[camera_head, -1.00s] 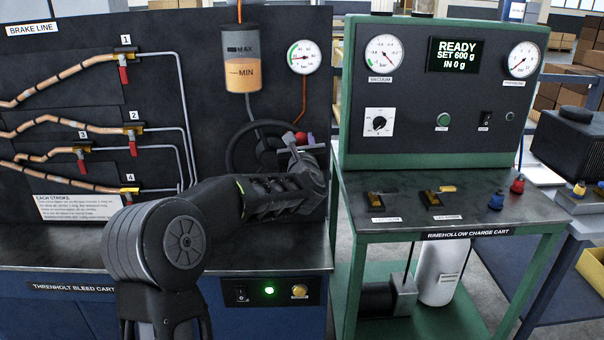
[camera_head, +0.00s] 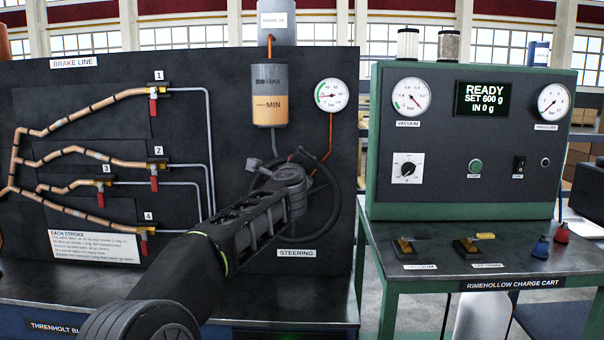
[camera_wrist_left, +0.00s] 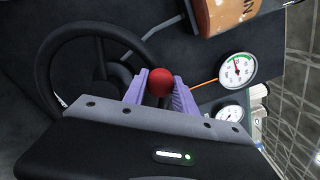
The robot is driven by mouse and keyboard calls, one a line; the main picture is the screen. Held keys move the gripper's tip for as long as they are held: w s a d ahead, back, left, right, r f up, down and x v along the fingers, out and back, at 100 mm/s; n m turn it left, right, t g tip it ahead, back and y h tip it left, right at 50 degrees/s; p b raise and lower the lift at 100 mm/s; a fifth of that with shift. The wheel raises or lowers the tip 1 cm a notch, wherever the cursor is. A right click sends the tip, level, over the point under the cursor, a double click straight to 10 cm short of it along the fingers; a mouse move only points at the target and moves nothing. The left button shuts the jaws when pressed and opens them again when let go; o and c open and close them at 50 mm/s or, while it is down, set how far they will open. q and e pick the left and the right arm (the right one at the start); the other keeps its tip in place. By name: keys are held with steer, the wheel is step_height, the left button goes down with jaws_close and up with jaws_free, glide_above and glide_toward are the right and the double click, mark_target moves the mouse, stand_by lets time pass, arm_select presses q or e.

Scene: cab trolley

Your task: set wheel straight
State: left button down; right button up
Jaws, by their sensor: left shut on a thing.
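The black steering wheel (camera_head: 337,200) is on the dark panel above the STEERING label (camera_head: 296,253). My left forearm and wrist cover much of its left side and middle. In the left wrist view, the wheel (camera_wrist_left: 47,72) shows its rim and spokes on the left. A red ball knob (camera_wrist_left: 160,82) sits between the purple fingers of my left gripper (camera_wrist_left: 160,88), which is shut on it. In the head view, my wrist hides the knob and the fingertips. My right gripper is not in view.
The fluid reservoir (camera_head: 269,95) and a round gauge (camera_head: 332,95) are above the wheel. Copper brake lines with several red-handled valves (camera_head: 153,105) are at left. The green charge cart (camera_head: 472,140) stands at right. The panel right of the wheel is clear.

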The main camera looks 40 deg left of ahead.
arm_select(q)
steer(key=shift+s+a, duration=0.15)
stand_by(0.3)
steer(key=c, duration=1)
jaws_free()
steer(key=b+v, duration=0.2)
steer(key=v, duration=0.5)
steer(key=shift+s+d, duration=0.25)
steer(key=shift+d, duration=0.05)
